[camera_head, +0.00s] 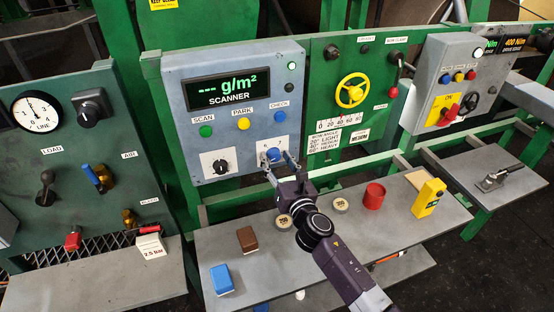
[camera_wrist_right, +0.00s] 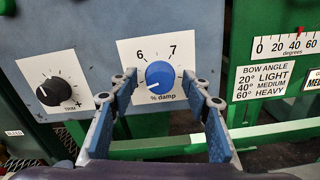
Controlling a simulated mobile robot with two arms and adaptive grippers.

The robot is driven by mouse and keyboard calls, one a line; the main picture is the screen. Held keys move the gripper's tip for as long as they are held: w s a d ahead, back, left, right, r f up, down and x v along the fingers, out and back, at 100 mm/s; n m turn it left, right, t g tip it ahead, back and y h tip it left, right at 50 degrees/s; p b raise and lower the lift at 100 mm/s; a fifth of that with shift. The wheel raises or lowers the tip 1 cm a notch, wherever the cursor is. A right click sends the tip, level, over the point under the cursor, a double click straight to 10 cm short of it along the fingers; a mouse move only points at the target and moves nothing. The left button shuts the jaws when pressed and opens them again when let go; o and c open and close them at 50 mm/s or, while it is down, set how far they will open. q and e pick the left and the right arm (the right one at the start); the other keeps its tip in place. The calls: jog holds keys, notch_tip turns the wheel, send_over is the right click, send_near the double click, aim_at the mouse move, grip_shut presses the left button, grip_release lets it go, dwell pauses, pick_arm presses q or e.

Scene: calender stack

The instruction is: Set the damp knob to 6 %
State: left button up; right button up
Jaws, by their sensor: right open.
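The damp knob (camera_wrist_right: 159,74) is a round blue knob on a white plate marked 6 at upper left, 7 at upper right and "% damp" below. A pale pointer line seems to run toward its lower left; I cannot read an exact setting. In the head view the knob (camera_head: 273,154) sits at the lower right of the grey scanner panel (camera_head: 235,75). My right gripper (camera_wrist_right: 160,80) is open, its blue-padded fingers on either side of the knob with visible gaps. In the head view the right gripper (camera_head: 276,163) partly covers the plate. My left gripper is out of view.
The black trim knob (camera_wrist_right: 54,91) is left of the damp plate. Scan, park and check buttons sit above under a "--- g/m²" display (camera_head: 228,89). Below is a grey shelf (camera_head: 330,240) with blocks, discs and a red cup (camera_head: 374,194). A yellow handwheel (camera_head: 352,90) is to the right.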

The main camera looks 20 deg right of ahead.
jog(key=shift+c, duration=0.4)
jog(key=c, duration=1.1)
jog(key=m+b, duration=0.1)
jog(key=m, duration=0.5)
jog(key=shift+m, duration=0.3)
jog(key=m, duration=0.3)
jog(key=shift+f+m, duration=0.1)
jog(key=shift+m, duration=0.2)
jog(key=shift+m+b, duration=0.35)
jog(key=shift+m, duration=1.45)
